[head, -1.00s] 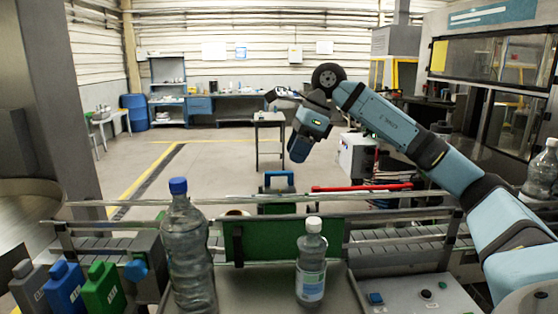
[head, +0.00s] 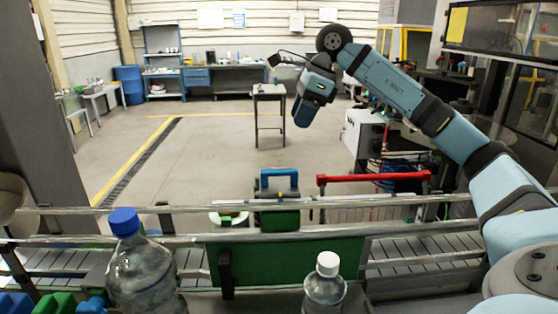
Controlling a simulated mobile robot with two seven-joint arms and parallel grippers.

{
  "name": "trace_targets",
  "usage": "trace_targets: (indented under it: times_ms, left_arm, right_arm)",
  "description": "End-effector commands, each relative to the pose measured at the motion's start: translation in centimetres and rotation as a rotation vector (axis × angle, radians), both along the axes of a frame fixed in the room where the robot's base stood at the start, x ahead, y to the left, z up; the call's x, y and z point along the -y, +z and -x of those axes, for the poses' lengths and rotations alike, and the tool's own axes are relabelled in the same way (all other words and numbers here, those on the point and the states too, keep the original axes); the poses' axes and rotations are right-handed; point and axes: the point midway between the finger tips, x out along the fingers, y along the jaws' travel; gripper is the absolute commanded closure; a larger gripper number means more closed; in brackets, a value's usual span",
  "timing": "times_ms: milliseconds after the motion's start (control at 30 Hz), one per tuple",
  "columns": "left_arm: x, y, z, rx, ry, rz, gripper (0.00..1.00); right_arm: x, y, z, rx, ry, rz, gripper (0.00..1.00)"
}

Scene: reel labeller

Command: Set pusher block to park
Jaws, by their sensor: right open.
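A dark green block with a blue handle-like top (head: 279,185) stands behind the front rails at the middle of the head view. It looks like the pusher block, though no label shows. Its lower part is hidden by the rails and the green panel. My right gripper (head: 276,57) is open, with nothing seen in it. It shows small, up beyond the block in the picture and well apart from it. My left gripper is not in view.
A conveyor with metal rails (head: 430,224) crosses the front. A green panel (head: 300,262), a blue-capped bottle (head: 140,270) and a white-capped bottle (head: 325,287) stand near me. A red bar (head: 375,178) lies right of the block.

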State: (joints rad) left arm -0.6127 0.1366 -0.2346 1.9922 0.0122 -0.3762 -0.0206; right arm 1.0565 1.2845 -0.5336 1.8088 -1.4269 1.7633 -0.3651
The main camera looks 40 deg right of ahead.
Motion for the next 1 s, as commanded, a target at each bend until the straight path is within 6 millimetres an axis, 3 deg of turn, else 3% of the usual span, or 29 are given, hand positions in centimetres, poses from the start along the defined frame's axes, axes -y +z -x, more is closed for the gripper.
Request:
trace_targets:
  times_ms: [600, 800, 1000]
  left_arm:
    - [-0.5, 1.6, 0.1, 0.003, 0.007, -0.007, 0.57]
    - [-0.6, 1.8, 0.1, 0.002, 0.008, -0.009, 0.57]
    - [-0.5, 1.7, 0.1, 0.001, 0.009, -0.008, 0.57]
  right_arm:
    - [-3.4, -10.3, -2.7, -0.003, 0.001, 0.0, 0.51]
    - [-3.8, -12.0, -3.2, -0.001, 0.0, -0.001, 0.51]
    - [-3.9, -12.4, -3.3, 0.0, 0.0, 0.0, 0.51]
